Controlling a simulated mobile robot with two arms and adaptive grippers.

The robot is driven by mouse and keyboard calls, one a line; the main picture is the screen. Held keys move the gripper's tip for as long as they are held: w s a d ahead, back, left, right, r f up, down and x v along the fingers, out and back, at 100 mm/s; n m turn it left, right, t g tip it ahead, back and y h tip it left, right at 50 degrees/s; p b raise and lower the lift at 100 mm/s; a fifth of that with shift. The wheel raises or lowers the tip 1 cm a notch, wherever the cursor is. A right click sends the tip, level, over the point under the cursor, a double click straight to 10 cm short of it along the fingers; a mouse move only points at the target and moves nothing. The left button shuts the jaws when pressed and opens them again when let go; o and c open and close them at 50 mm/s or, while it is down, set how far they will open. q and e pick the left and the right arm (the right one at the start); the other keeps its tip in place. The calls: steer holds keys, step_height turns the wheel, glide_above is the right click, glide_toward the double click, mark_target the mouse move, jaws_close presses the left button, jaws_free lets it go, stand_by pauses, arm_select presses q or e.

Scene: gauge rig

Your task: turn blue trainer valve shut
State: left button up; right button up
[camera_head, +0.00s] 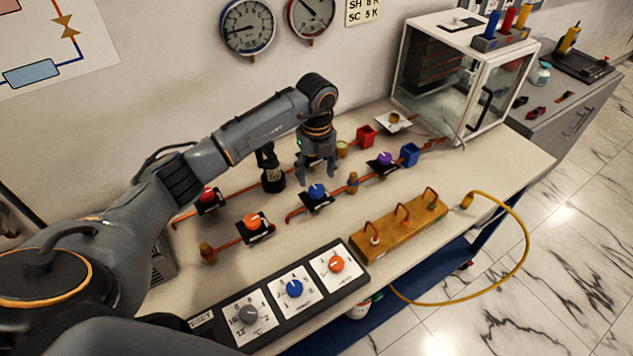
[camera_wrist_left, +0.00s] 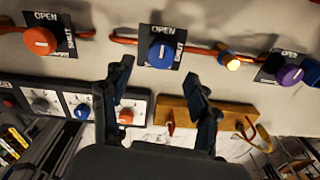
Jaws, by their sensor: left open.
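The blue trainer valve (camera_head: 316,191) is a round blue knob on a black plate, set in a copper pipe on the bench. In the left wrist view the blue knob (camera_wrist_left: 160,54) has a pale mark that looks lined up toward the word OPEN. SHUT is printed along the plate's right side. My left gripper (camera_head: 318,177) hangs fingers-down just above and behind the knob. In the wrist view its fingers (camera_wrist_left: 160,70) are apart and empty, with the knob between and beyond the tips. Contact cannot be seen. My right gripper is not in view.
Orange (camera_head: 252,221), red (camera_head: 207,195) and purple (camera_head: 384,158) valves stand nearby on the pipes. A dark panel (camera_head: 345,285) with several dials, including a blue one, lies at the front. A brass manifold (camera_head: 400,236) is to the right. A glass-sided cabinet (camera_head: 480,75) stands at the back.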

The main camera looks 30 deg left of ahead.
mark_target(317, 190)
arm_select(q)
steer(key=shift+f+p, duration=0.45)
steer(key=shift+f, duration=2.3)
steer(key=c, duration=1.2)
